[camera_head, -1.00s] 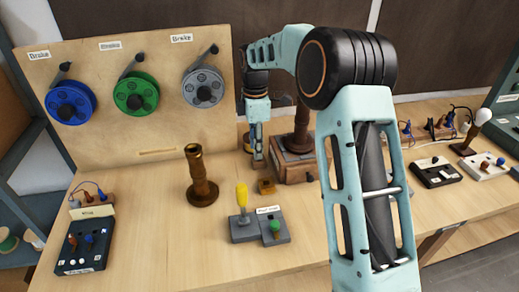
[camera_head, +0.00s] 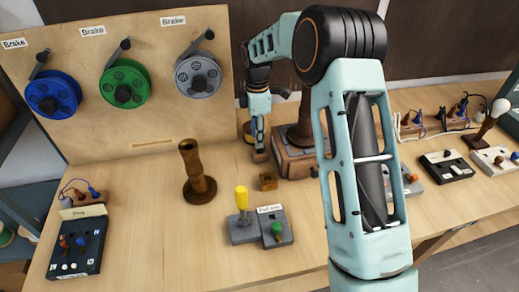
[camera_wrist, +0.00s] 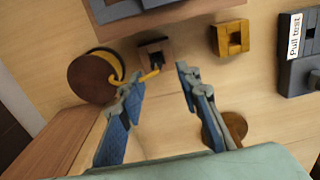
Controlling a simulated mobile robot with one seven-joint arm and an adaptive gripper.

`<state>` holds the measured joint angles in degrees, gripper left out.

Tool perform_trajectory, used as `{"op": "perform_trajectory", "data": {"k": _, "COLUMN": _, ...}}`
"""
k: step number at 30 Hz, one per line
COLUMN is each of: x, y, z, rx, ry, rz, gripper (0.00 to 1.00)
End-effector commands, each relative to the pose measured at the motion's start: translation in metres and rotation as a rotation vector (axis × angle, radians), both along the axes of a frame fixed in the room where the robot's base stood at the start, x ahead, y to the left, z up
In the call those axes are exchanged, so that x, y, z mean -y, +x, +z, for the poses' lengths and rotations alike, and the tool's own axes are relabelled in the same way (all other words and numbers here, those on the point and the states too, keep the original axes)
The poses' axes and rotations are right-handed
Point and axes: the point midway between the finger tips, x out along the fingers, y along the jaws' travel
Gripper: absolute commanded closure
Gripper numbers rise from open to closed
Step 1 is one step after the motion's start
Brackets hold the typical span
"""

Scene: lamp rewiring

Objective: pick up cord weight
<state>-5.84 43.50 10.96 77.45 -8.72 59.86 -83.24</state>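No label marks the cord weight. A likely one is the round brown piece with a yellow ring and hook (camera_wrist: 93,78), left of the fingers in the wrist view; in the head view it shows partly behind my gripper (camera_head: 246,133). My gripper (camera_wrist: 158,77) points down, its two blue fingers apart with a gap between them. The yellow hook reaches toward the left fingertip; I cannot tell if they touch. A small block with a dark hole (camera_wrist: 155,52) lies just beyond the fingertips. In the head view my gripper (camera_head: 261,150) is low over the bench.
The wooden lamp base (camera_head: 297,163) stands close right of my gripper. A brown column (camera_head: 197,175) stands left. The reel board (camera_head: 140,70) is behind.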

Motion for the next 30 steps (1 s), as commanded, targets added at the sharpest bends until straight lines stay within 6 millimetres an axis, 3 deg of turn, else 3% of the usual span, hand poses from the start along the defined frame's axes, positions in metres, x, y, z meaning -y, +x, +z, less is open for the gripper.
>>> {"op": "perform_trajectory", "data": {"k": 9, "x": 0.007, "y": 0.003, "z": -0.042, "rx": -0.003, "ry": -0.001, "rz": 0.0, "gripper": 0.69}}
{"op": "perform_trajectory", "data": {"k": 17, "x": 0.007, "y": 0.004, "z": -0.047, "rx": 0.0, "ry": 0.0, "rz": -0.001, "gripper": 0.69}}
{"op": "perform_trajectory", "data": {"k": 26, "x": 0.007, "y": 0.004, "z": -0.047, "rx": 0.0, "ry": 0.0, "rz": -0.001, "gripper": 0.98}}
{"op": "perform_trajectory", "data": {"k": 30, "x": 0.007, "y": 0.004, "z": -0.047, "rx": 0.0, "ry": 0.0, "rz": 0.0, "gripper": 1.0}}
